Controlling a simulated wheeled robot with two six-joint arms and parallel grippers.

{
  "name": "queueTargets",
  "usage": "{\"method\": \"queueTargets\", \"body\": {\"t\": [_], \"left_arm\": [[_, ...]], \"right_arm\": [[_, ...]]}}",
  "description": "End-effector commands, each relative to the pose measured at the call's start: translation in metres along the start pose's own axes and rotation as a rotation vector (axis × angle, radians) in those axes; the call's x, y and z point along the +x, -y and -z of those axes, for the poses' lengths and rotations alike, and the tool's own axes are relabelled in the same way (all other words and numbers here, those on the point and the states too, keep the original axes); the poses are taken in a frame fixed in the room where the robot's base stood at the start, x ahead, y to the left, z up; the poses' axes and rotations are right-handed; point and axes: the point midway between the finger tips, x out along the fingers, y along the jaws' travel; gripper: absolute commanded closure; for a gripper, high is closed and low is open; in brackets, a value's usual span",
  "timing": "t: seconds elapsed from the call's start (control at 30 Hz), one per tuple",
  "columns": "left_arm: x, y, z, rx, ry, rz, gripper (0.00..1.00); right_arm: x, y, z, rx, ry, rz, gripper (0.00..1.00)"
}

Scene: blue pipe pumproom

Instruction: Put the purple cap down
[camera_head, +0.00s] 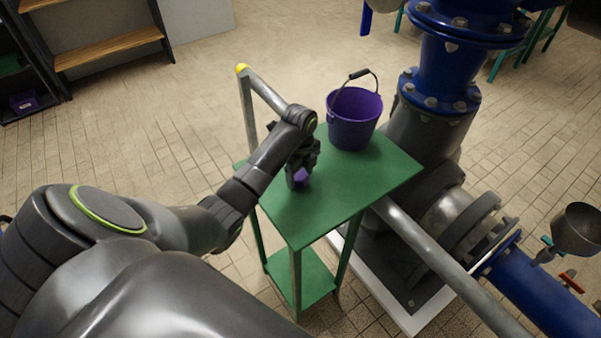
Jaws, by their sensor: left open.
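The purple cap (301,175) is at the green table (340,195), near its left side, and is partly hidden by my left gripper (298,180). The gripper is open and points down, with its fingers right at the cap. I cannot tell whether the fingers touch the cap, or whether the cap rests fully on the tabletop. My right gripper is not in view.
A purple bucket (354,119) with a dark handle stands on the table's back part. A grey rail (266,92) with a yellow end passes at the table's left. Large blue pipes (444,65) and a grey pipe (430,255) stand close on the right. The table's right half is clear.

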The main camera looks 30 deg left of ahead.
Motion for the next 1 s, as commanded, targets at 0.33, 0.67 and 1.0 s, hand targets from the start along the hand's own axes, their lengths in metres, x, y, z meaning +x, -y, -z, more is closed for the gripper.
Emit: {"method": "queueTargets", "body": {"t": [0.33,0.67,1.0], "left_arm": [[-0.074,-0.004,0.001,-0.002,-0.007,-0.018,0.32],[-0.112,-0.004,0.0,-0.003,-0.006,-0.017,0.32],[-0.121,-0.003,-0.001,-0.003,-0.004,-0.016,0.32]], "right_arm": [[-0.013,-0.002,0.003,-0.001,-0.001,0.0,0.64],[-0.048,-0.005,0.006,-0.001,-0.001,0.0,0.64],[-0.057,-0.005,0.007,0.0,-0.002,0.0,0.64]]}}
